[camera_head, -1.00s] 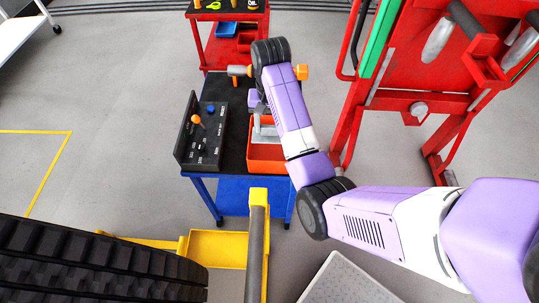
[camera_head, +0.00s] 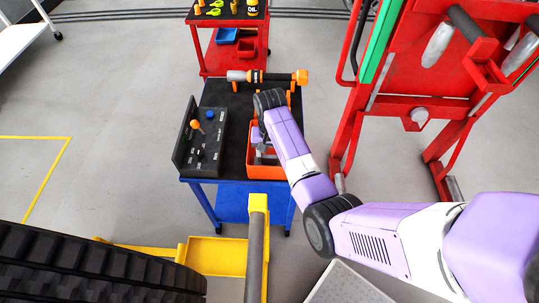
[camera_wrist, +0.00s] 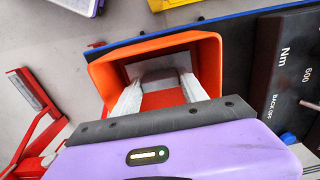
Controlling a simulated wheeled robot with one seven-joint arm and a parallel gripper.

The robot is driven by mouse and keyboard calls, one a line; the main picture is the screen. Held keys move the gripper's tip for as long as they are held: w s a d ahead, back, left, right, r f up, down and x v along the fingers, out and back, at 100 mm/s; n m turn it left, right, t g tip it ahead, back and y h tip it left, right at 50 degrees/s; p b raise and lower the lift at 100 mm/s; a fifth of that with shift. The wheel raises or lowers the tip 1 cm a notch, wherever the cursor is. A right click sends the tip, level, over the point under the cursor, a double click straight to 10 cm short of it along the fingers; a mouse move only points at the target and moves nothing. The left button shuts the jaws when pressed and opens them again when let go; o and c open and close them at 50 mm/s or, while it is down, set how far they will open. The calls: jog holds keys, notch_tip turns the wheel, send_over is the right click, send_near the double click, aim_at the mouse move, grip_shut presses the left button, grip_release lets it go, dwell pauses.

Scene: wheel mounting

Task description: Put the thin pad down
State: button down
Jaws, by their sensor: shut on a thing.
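My gripper (camera_wrist: 161,88) points down into an orange bin (camera_wrist: 206,52) in the wrist view. Its two pale fingers are shut on a small grey-brown piece (camera_wrist: 160,76), which I take to be the thin pad. A light grey flat area lies around that piece, and I cannot tell whether it is part of the pad. The red-orange bin floor shows between the fingers. In the head view my gripper (camera_head: 262,146) is over the orange bin (camera_head: 266,172), and the pad is hidden there. I cannot tell whether the pad touches the bin floor.
The bin stands on a dark-topped blue cart (camera_head: 232,104). A black control panel (camera_head: 202,140) with knobs is left of it. An orange and black power tool (camera_head: 266,77) lies at the cart's back. A red frame (camera_head: 420,75) stands right, a large tire (camera_head: 90,262) front left.

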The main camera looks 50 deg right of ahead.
aim_at(270, 157)
jog(key=shift+f, duration=0.1)
jog(key=c, duration=0.6)
grip_release()
notch_tip(270, 157, up, 12)
jog(key=shift+r, duration=0.15)
dwell(0.5)
